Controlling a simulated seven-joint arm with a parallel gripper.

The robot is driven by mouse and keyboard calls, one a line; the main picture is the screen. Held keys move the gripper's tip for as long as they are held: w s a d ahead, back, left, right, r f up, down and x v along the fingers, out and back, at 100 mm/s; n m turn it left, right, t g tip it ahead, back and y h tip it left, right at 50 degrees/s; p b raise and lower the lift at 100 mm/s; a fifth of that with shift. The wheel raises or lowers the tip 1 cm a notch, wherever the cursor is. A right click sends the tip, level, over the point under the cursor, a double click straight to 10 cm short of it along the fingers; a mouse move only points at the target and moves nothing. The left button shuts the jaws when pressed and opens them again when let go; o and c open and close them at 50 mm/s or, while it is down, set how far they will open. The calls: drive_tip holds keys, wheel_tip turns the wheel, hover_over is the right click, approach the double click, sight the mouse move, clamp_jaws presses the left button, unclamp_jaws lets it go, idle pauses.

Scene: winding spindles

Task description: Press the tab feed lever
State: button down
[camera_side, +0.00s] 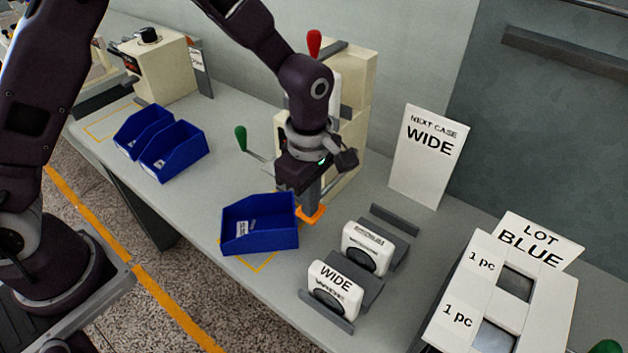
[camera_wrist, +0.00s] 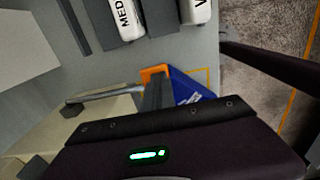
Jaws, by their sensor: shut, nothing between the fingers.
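The cream machine (camera_side: 352,125) stands against the wall, with a red-knobbed lever (camera_side: 314,44) on top and a green-knobbed lever (camera_side: 241,138) at its left. A flat orange tab (camera_side: 311,216) shows low at its front. In the wrist view, a grey rod runs from the machine toward the orange tab (camera_wrist: 154,73). No label shows which part is the tab feed lever. My gripper (camera_side: 309,198) points down with its fingers shut and empty, right at the orange tab. The fingers (camera_wrist: 156,92) partly hide the tab, and I cannot tell whether they touch it.
A blue bin (camera_side: 258,240) sits close left of my gripper; two more blue bins (camera_side: 164,145) lie farther left. White cases, one marked WIDE (camera_side: 334,284), rest in grey holders at right. A "NEXT CASE WIDE" sign (camera_side: 428,160) and a "LOT BLUE" box (camera_side: 470,285) stand beyond.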

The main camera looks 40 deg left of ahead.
drive_tip(key=shift+r, duration=0.8)
wheel_tip(320, 180, up, 14)
drive_tip(key=s, duration=0.1)
drive_tip(key=shift+s, duration=0.4)
